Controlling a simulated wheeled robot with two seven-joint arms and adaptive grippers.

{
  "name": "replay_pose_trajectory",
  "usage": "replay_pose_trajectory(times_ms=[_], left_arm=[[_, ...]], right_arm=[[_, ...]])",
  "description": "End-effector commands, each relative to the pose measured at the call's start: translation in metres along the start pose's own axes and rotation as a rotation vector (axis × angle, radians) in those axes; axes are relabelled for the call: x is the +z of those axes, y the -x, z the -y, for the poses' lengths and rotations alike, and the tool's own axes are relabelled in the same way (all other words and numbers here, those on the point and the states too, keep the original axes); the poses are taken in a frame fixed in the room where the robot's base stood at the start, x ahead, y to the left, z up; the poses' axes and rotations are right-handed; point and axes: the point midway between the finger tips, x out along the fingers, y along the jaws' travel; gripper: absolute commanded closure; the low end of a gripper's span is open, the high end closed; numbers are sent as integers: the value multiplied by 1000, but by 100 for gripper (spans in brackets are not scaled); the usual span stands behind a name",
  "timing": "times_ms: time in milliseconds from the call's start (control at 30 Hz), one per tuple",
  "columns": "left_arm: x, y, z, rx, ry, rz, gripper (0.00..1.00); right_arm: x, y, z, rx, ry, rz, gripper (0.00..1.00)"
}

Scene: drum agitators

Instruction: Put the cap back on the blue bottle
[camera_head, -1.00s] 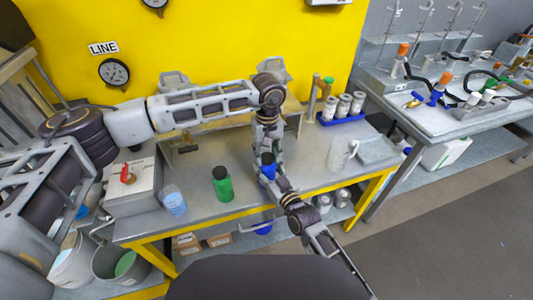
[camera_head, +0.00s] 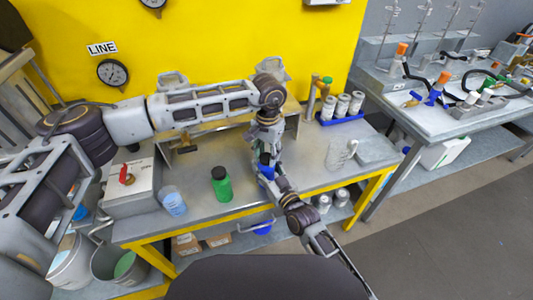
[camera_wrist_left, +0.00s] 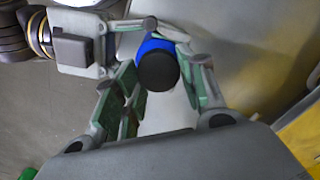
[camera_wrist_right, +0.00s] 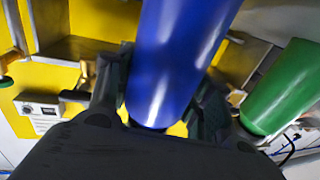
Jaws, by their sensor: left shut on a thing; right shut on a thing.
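The blue bottle (camera_head: 265,173) stands near the front edge of the bench, partly hidden by my grippers. My right gripper (camera_head: 274,176) is shut on it from the front. In the right wrist view the blue bottle (camera_wrist_right: 172,60) fills the space between the fingers. A black cap (camera_wrist_left: 157,71) is at the top of the bottle in the left wrist view. My left gripper (camera_head: 265,154) reaches down from above, its fingers shut on the cap. The cap lines up with the bottle's blue top (camera_wrist_left: 155,43). I cannot tell whether it is fully seated.
A green bottle (camera_head: 221,187) with a dark cap and a clear beaker (camera_head: 172,203) stand to the left on the bench. A glass jug (camera_head: 338,155) and a blue rack of white containers (camera_head: 341,119) are to the right. The front bench is clear between green bottle and beaker.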

Motion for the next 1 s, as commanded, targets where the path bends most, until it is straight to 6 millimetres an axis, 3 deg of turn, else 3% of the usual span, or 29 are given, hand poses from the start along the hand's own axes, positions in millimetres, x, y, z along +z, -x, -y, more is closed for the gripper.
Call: replay_pose_trajectory(times_ms=[533, 967, 1000], left_arm=[[0, 0, -1, -6, -440, -6, 67], [0, 0, -1, -7, -500, -7, 67], [0, 0, -1, -7, -499, -7, 57]], right_arm=[[1, 0, 0, 0, 0, 2, 100], [1, 0, 0, 0, 0, 2, 100], [1, 0, 0, 0, 0, 2, 100]])
